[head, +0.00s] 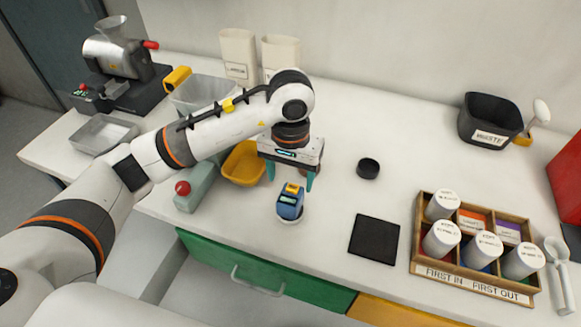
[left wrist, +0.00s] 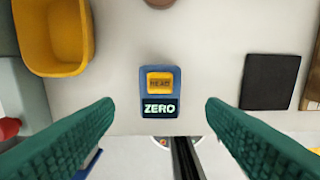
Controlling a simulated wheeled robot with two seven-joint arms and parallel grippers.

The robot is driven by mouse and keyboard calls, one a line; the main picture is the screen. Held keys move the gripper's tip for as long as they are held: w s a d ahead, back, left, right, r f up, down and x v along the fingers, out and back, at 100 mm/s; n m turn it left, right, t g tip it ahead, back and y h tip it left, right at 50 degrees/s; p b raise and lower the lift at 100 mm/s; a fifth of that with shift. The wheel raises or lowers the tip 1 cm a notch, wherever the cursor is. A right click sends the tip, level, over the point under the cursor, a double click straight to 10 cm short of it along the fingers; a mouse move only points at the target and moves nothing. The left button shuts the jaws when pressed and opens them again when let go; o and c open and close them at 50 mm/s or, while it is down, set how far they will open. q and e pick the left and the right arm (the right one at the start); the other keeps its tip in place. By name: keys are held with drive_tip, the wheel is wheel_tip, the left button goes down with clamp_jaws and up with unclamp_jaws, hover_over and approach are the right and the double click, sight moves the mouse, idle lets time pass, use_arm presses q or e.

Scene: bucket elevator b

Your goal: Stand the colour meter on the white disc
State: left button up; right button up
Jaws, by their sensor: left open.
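The colour meter (head: 290,203) is a small blue device with a yellow button and a dark screen. It stands near the front edge of the table, and a pale rim shows at its foot. I cannot tell whether that rim is the white disc, and no separate white disc stands out. In the left wrist view the meter (left wrist: 160,92) lies centred between the fingers, its screen reading ZERO. My left gripper (head: 290,177) is open and empty, its teal fingers pointing down above and just behind the meter. My right gripper is not in view.
A black cap (head: 368,168) and black square mat (head: 374,239) lie to the right. A wooden rack (head: 470,283) of white-lidded jars is farther right. White table is clear between them.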

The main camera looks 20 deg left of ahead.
sight(290, 195)
use_arm(q)
wheel_tip(290, 195, up, 3)
drive_tip(key=shift+r, duration=0.4)
drive_tip(key=shift+s, duration=0.1)
